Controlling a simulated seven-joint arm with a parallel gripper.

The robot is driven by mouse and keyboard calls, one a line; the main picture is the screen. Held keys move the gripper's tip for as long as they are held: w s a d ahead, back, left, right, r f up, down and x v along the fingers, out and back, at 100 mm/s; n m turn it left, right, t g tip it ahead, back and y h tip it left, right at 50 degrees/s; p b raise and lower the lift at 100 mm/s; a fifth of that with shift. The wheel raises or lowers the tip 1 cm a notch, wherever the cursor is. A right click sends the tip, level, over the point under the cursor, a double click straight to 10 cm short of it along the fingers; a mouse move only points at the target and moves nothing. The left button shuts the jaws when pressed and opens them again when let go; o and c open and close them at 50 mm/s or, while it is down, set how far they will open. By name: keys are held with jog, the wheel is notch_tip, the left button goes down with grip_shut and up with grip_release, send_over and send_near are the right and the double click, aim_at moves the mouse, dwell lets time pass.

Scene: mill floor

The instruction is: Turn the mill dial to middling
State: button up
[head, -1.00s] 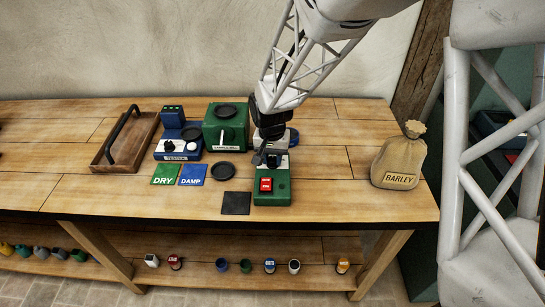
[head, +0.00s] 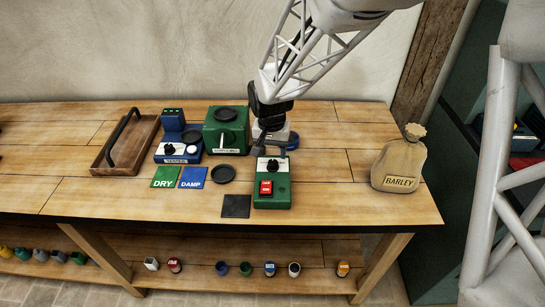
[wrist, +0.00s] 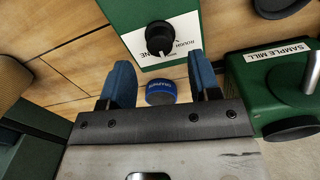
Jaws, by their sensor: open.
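The mill dial is a black knob (head: 272,164) on the white panel of a green control box (head: 272,199) with a red switch. In the wrist view the knob (wrist: 160,38) sits ahead of my fingertips, with parts of the words ROUGH and FINE beside it. Other panel lettering is hidden or too small, and I cannot tell its exact setting. My gripper (head: 272,146) is just behind the dial in the head view. In the wrist view its two blue fingers (wrist: 160,82) are apart, with nothing held between them, clear of the knob.
The green sample mill (head: 225,138) stands left of the control box. A blue round item (wrist: 160,93) lies on the table beyond my fingers. A blue tester (head: 178,150), dark dish (head: 223,174), green DRY card (head: 165,178) and blue DAMP card (head: 192,178) are left. A barley sack (head: 399,165) stands right.

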aim_at(272, 161)
jog(key=shift+r, duration=1.85)
jog(key=shift+s+d+r, duration=0.25)
jog(key=shift+d+r, duration=0.1)
jog(key=shift+r, duration=0.05)
jog(key=s+d+r+t, duration=0.1)
jog(key=s+d+r, duration=0.8)
jog(key=s+d, duration=0.2)
jog(key=s+d+r, duration=0.2)
jog(key=s+d, duration=0.2)
jog(key=s, duration=0.3)
jog(key=s+d+r+n+t, duration=0.1)
jog(key=s+d, duration=0.3)
jog(key=s, duration=0.4)
jog(key=shift+s+r+n+t, duration=0.3)
jog(key=shift+r, duration=0.1)
jog(key=shift+d, duration=0.1)
jog(key=shift+c, duration=0.5)
